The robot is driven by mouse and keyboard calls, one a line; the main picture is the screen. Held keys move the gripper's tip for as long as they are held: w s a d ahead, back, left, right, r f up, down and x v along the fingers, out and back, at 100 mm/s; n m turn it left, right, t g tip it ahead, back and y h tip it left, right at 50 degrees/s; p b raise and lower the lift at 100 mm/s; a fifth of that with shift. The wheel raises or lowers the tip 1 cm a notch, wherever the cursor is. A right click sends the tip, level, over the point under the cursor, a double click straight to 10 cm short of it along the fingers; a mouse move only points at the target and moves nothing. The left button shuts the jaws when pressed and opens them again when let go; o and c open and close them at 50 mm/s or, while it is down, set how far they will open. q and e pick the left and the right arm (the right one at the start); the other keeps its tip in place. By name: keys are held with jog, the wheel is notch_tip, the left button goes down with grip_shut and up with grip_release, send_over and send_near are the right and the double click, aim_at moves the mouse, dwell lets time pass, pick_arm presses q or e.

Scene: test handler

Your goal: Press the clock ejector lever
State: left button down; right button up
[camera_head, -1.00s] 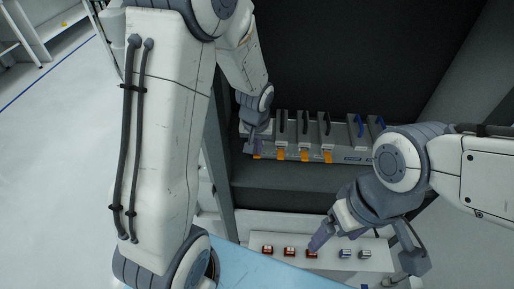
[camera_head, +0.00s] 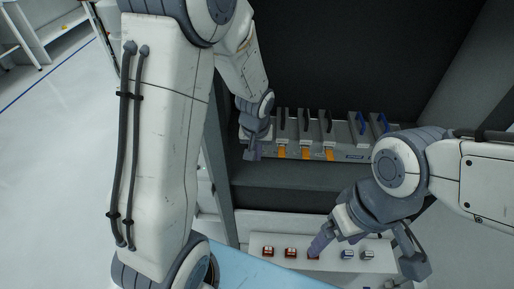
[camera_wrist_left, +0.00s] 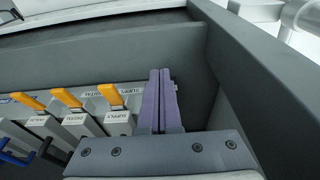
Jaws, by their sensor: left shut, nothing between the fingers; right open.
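A row of upright modules with orange levers stands on the shelf of the dark bay. Three orange levers (camera_head: 305,154) show in the head view, and three orange levers (camera_wrist_left: 110,96) with labels show in the left wrist view. My right gripper (camera_head: 365,258) is open at the front panel.
Modules with blue handles (camera_head: 361,122) stand at the row's right. A grey side wall (camera_wrist_left: 262,75) stands close to my left fingers.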

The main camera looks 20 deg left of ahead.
pick_arm(q)
jog(key=shift+r+p, duration=0.6)
jog(key=shift+r, duration=0.2)
jog(key=s+d+r+p, duration=0.1)
jog(key=s+r+p, duration=0.2)
jog(key=r, duration=0.9)
jog(key=s, duration=0.3)
jog(key=shift+d, duration=0.4)
jog(key=shift+s, duration=0.1)
